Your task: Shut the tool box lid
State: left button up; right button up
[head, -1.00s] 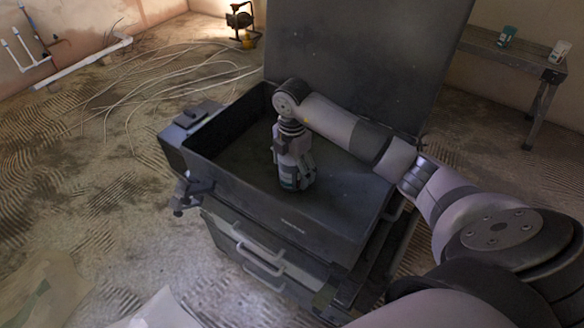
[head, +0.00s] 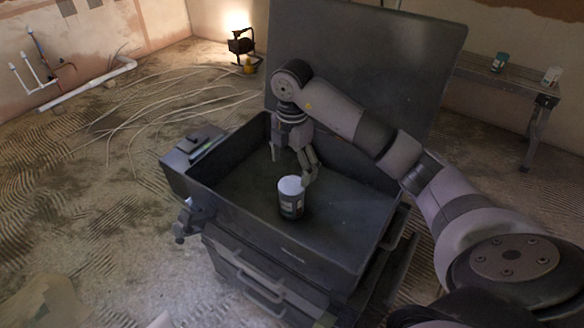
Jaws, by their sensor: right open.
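The tool box (head: 245,222) is dark grey and stands in the middle of the head view. Its lid (head: 365,65) is raised upright at the back, so the box is open. A can with a white top and dark lower part (head: 291,200) stands upright inside the box. My right gripper (head: 292,165) is inside or just above the box, pointing down, with its fingers spread. It is behind and above the can and looks clear of it. My left gripper is out of view.
A bench (head: 490,75) at the back right carries two small cups or cans. A lit work lamp (head: 240,42) stands on the floor behind. Loose cables (head: 165,95) and a white pipe (head: 90,85) lie at the left. Drawer handles (head: 262,285) stick out at the box's front.

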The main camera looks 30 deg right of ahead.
aim_at(399, 66)
jog(key=k, duration=1)
